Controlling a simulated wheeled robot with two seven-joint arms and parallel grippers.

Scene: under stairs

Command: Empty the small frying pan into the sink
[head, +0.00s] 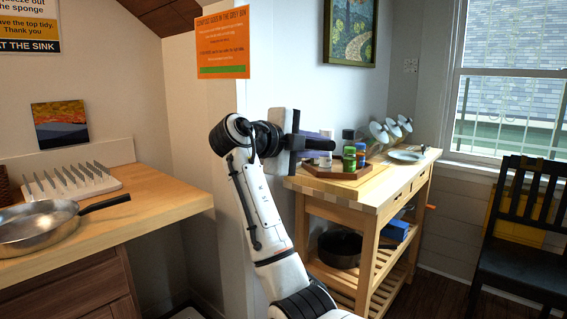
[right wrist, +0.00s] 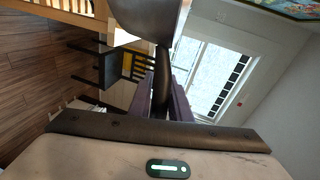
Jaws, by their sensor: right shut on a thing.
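In the right wrist view my right gripper (right wrist: 165,95) is shut on a dark handle (right wrist: 162,70). The handle runs up to a grey metal pan (right wrist: 148,14), which is cut off by the top edge and looks like the small frying pan. Its inside and any contents are hidden. In the head view my right gripper (head: 310,143) is raised at the near left end of the wooden cart, and the held pan cannot be made out there. My left gripper is not in view. No sink shows in either view.
A larger steel frying pan (head: 38,228) and a spiked rack (head: 72,181) stand on the left wooden counter (head: 160,195). The wooden cart (head: 372,195) carries jars in a tray (head: 335,172) and plates. A dark chair (head: 525,235) stands right. A wall corner separates counter and cart.

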